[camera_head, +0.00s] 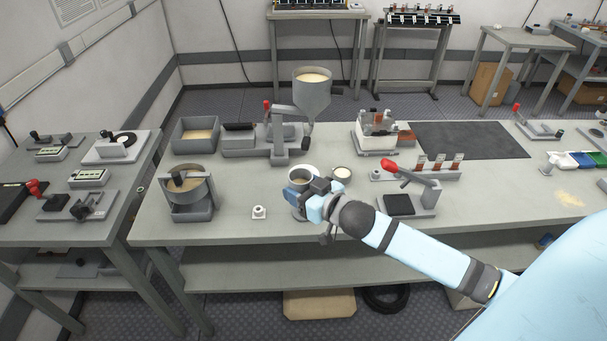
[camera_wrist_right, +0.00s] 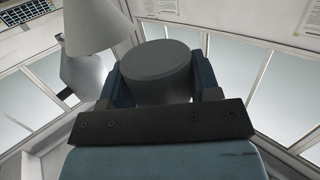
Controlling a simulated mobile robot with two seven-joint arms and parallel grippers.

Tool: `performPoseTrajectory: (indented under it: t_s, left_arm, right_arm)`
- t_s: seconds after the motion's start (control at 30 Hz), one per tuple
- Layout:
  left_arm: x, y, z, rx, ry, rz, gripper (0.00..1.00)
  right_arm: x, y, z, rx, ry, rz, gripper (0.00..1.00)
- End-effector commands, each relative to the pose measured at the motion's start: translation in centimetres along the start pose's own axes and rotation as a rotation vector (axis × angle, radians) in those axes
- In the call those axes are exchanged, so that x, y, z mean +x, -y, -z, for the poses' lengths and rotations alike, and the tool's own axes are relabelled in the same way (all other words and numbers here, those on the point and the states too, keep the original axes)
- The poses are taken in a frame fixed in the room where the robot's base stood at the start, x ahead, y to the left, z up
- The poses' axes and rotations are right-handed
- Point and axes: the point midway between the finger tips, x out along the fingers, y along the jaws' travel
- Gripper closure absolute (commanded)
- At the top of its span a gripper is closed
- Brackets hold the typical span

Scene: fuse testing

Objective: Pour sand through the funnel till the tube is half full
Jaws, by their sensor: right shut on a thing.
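The funnel (camera_head: 312,98) is a grey cone on a stand at the back middle of the table, with pale sand inside and a narrow spout pointing down. My right gripper (camera_head: 303,191) is shut on a grey round cup (camera_head: 301,175), in front of and below the funnel. In the right wrist view, the cup (camera_wrist_right: 160,72) sits between my blue fingers (camera_wrist_right: 158,85), and a grey cone shows at upper left. The cup looks upright in the head view; its contents are unclear. I cannot pick out the tube under the spout. My left gripper is not in view.
A small cup of pale sand (camera_head: 342,174) stands just right of the gripper. A grey bin (camera_head: 195,134) and a round pot on a stand (camera_head: 187,190) are on the left. A red-handled fixture (camera_head: 420,183) stands on the right. The table front left of the gripper is mostly clear.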

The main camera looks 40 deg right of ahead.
Motion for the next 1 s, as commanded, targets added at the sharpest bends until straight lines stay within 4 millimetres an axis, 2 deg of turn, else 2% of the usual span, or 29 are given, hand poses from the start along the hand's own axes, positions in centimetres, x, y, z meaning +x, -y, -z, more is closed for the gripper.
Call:
performPoseTrajectory:
  t_s: [0.37,0.5,0.6,1.0]
  left_arm:
    - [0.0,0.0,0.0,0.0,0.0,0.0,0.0]
    - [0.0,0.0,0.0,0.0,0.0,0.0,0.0]
    - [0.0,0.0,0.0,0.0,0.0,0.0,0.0]
    - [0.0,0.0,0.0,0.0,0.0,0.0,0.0]
  right_arm:
    - [-4.0,-3.2,-3.1,0.034,0.001,-0.232,0.7]
    - [-4.1,-4.7,-4.2,0.042,-0.001,-0.276,0.7]
    - [-4.2,-5.1,-4.6,0.044,-0.001,-0.287,0.7]
    - [-4.0,-5.2,-4.3,0.041,0.017,-0.287,0.7]
